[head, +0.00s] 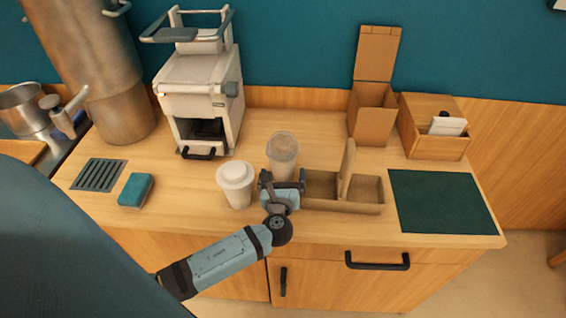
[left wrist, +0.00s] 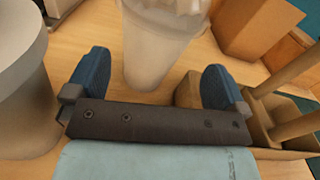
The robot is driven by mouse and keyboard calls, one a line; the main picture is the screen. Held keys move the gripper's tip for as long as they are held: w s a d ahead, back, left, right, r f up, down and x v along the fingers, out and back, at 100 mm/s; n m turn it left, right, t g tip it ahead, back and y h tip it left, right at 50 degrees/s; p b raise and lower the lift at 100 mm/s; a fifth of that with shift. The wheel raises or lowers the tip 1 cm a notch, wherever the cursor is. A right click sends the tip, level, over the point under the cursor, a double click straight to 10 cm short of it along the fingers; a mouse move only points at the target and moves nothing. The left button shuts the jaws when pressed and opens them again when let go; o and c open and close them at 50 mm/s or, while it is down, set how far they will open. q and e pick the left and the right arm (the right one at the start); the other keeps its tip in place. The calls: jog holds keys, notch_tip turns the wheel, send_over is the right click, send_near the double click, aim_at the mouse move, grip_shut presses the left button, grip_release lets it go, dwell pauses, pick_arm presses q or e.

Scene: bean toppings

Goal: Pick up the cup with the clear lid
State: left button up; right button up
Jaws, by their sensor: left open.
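The cup with the clear lid (head: 282,150) stands upright on the counter in the head view, just beyond my left gripper. My left gripper (head: 282,180) is open, with its fingers pointing toward this cup. In the left wrist view the cup (left wrist: 155,50) rises between and beyond the two blue fingertips of my gripper (left wrist: 152,85), and its top is cut off by the frame edge. I see gaps on both sides of it. My right gripper is not in view.
A wooden caddy with a handle (head: 362,207) stands close to the right of the gripper. A coffee machine (head: 203,95) is behind left. A blue sponge (head: 136,190) lies left, a dark green mat (head: 440,203) right. Cardboard box (head: 372,113) and wooden box (head: 433,128) stand behind.

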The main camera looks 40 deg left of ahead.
aim_at(282, 168)
pick_arm(q)
jog(key=shift+p+x, duration=0.5)
jog(key=shift+x, duration=2.25)
jog(key=shift+s+a, duration=0.1)
jog(key=shift+a, duration=0.05)
jog(key=c, duration=0.5)
